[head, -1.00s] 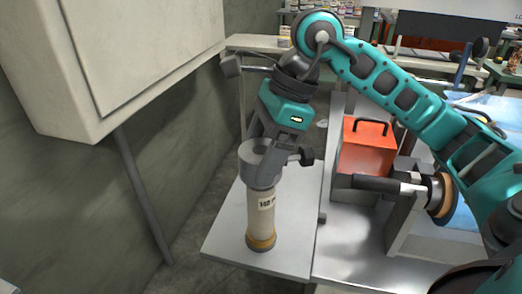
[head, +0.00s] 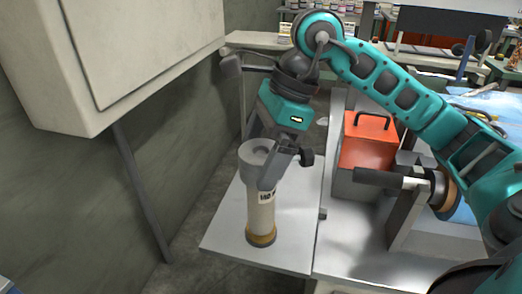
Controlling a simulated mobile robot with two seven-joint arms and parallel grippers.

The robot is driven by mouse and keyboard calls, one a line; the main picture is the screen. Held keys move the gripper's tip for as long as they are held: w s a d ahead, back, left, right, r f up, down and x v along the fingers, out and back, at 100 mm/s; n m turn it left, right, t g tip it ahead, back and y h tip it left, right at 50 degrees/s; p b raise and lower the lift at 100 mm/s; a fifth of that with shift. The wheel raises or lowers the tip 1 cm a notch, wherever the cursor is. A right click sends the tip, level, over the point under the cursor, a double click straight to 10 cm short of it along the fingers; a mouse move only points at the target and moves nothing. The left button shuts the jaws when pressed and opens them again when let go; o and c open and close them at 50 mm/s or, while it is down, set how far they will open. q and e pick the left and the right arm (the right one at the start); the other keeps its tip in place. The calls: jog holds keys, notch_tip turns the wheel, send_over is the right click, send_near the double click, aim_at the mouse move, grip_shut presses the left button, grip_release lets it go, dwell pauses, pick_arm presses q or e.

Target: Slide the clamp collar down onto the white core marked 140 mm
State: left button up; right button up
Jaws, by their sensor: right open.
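The white core (head: 261,217) marked 140 mm stands upright on the metal table, with a brown ring at its foot; its label is partly readable. The grey clamp collar (head: 255,150) sits around its top end, and a dark knob (head: 306,157) shows at the right. My right gripper (head: 268,170) is open at the collar, with one grey finger in front of the collar and the core's upper part. That finger hides part of both; the other finger is hard to make out. My left gripper is not in view.
An orange box (head: 367,145) with a black handle stands to the right, beside a grey bracket with a dark-handled clamp (head: 390,181). A pale wall cabinet (head: 110,60) hangs at the left. The metal table (head: 225,235) is bare around the core's foot.

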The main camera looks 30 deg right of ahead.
jog(key=shift+d+r, duration=0.15)
jog(key=shift+r, duration=0.35)
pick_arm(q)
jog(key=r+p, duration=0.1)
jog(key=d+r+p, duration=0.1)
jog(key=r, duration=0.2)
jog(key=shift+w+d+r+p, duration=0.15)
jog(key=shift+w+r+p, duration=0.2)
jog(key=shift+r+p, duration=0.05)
pick_arm(e)
jog(key=v, duration=1.2)
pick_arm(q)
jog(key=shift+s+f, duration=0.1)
pick_arm(e)
jog(key=shift+f, duration=0.1)
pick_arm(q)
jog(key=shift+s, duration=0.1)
pick_arm(e)
jog(key=shift+s, duration=0.15)
